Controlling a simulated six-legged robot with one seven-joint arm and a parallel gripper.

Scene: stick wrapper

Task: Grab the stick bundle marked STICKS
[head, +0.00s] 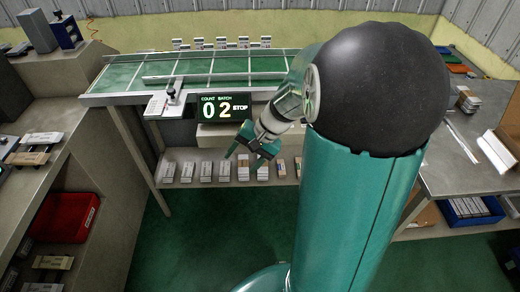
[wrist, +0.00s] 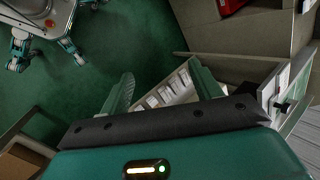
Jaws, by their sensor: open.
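Several small pale bundles (head: 206,171) stand in a row on the shelf under the green-topped table. They also show between my fingers in the wrist view (wrist: 166,95). Their labels are too small to read, so I cannot tell which is marked STICKS. My gripper (head: 243,159) hangs in front of the table, near the row, and partly covers it in the head view. In the wrist view, my gripper (wrist: 163,84) has its fingers wide apart with nothing held between them.
A display (head: 222,107) reading "COUNT BATCH 02 STOP" stands at the green-topped table's (head: 120,76) front edge. More bundles (head: 222,43) line its back. A left counter holds a bundle (head: 28,158); a red bin (head: 64,217) sits below. A right bench holds a blue crate (head: 470,210).

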